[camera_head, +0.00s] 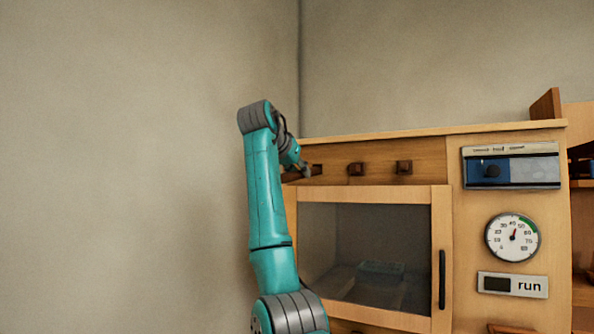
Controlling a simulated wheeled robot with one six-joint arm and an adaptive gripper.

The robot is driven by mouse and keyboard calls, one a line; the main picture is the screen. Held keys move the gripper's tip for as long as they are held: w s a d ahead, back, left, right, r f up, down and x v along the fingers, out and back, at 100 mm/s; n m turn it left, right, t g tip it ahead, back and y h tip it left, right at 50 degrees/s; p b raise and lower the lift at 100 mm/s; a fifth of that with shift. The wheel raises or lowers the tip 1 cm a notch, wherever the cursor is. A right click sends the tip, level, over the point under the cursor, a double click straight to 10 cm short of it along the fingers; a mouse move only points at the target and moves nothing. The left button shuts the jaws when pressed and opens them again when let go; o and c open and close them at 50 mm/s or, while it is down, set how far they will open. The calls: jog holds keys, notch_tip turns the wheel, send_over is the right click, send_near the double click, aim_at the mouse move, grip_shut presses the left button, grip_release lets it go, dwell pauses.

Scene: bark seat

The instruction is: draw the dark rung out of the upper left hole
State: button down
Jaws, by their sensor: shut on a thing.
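My teal arm reaches up to the upper left of the wooden cabinet (443,160). My gripper (306,171) is small and partly hidden by the arm at the left end of the cabinet's upper strip. It is shut on the dark rung (316,170), a dark brown piece showing just right of the fingers. More dark brown shows left of the fingers. The upper left hole is hidden behind the gripper and rung, so I cannot tell how far the rung sits in it.
Two dark square pegs, a middle one (356,169) and a right one (403,167), stick out along the same strip. Below is a glazed door (441,210) with a black handle (442,280). A slider panel (510,166), a dial (512,237) and a "run" plate (512,285) are at right.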

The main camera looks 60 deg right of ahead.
jog(key=shift+s+d+f, duration=0.15)
jog(key=shift+d+f, duration=0.2)
jog(key=shift+f, duration=0.2)
jog(key=shift+a+f, duration=0.2)
jog(key=shift+a, duration=0.45)
jog(key=shift+a+r, duration=0.2)
jog(key=shift+a, duration=1)
jog(key=shift+a+r, duration=0.2)
jog(key=shift+a, duration=1)
jog(key=shift+s+a, duration=0.15)
jog(key=shift+a, duration=0.85)
jog(key=shift+s+a, duration=0.1)
jog(key=shift+a, duration=0.9)
jog(key=shift+a+f, duration=0.1)
